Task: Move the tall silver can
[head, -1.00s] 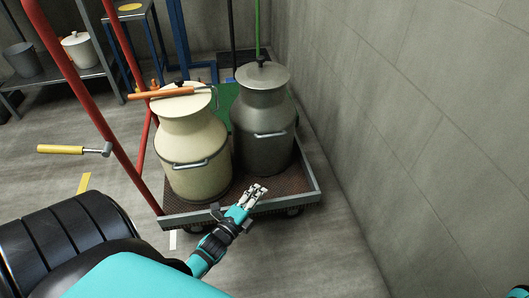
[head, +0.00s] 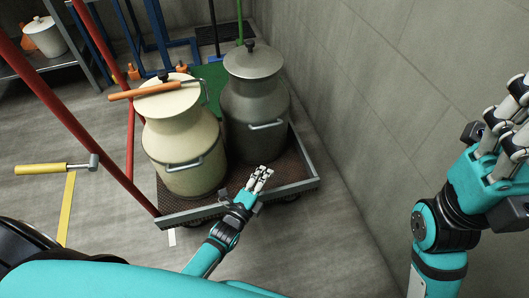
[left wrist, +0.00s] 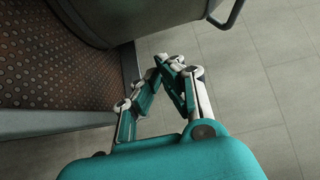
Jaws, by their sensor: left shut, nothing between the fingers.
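The tall silver can (head: 253,105) is grey metal with a lidded top and a side handle. It stands upright at the back right of the trolley (head: 290,190), beside a cream can (head: 184,150). My left gripper (head: 262,172) is shut and empty at the trolley's front edge, in front of the silver can and apart from it. In the left wrist view its closed fingers (left wrist: 175,65) show below the lower part of a can with a handle. My right gripper (head: 512,108) is raised at the right edge, away from the cans; its finger opening is unclear.
The grey wall (head: 380,110) rises close right of the trolley. Floor in front of the trolley is clear.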

